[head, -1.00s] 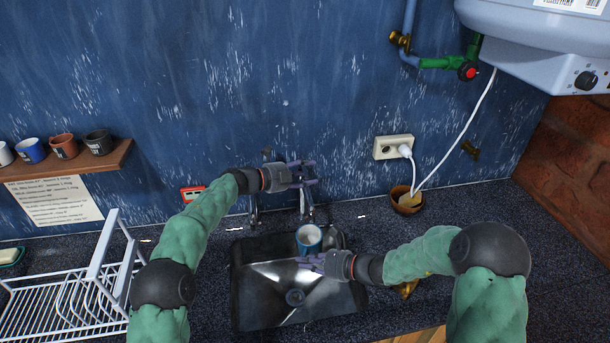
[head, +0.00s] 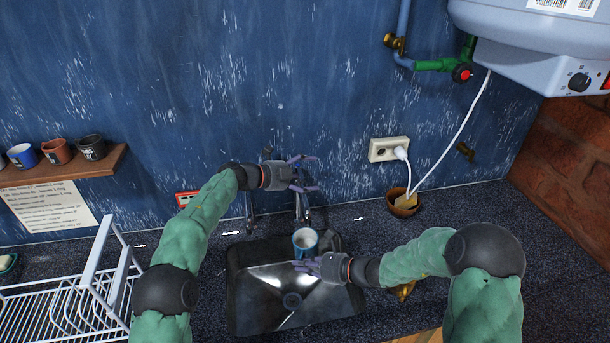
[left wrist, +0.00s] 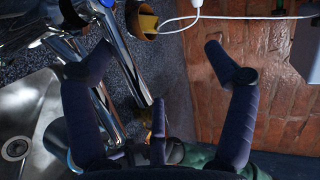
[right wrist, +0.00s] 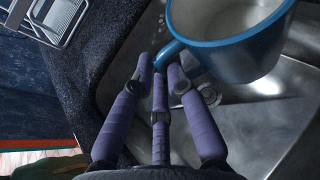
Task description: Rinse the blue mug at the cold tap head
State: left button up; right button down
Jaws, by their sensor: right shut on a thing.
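The blue mug (head: 305,246), white inside, is upright over the back of the sink, just below and in front of the right-hand chrome tap (head: 302,210). It also shows at the top of the right wrist view (right wrist: 232,52). My right gripper (head: 300,267) is shut on its handle, as the right wrist view shows (right wrist: 160,75). My left gripper (head: 308,173) is open and empty, fingers spread around the top of that tap; it spans wide in the left wrist view (left wrist: 155,65). The left gripper partly hides the taps. I cannot make out running water.
The dark sink (head: 290,322) has bare room in front of the mug. A white dish rack (head: 65,310) stands at left. A brown bowl (head: 403,207) sits at the back right below a socket (head: 389,149). Several cups stand on a wooden shelf (head: 75,168).

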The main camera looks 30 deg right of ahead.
pick_arm(q)
jog(key=shift+a+r, duration=0.1)
jog(key=shift+r, duration=0.75)
jog(key=shift+c, duration=1.4)
jog(key=s+f+v, duration=0.1)
jog(key=f+v, duration=0.1)
jog(key=v, duration=1.1)
jog(key=shift+s+a, duration=0.2)
jog(key=shift+a, duration=0.25)
jog(key=shift+f, duration=0.1)
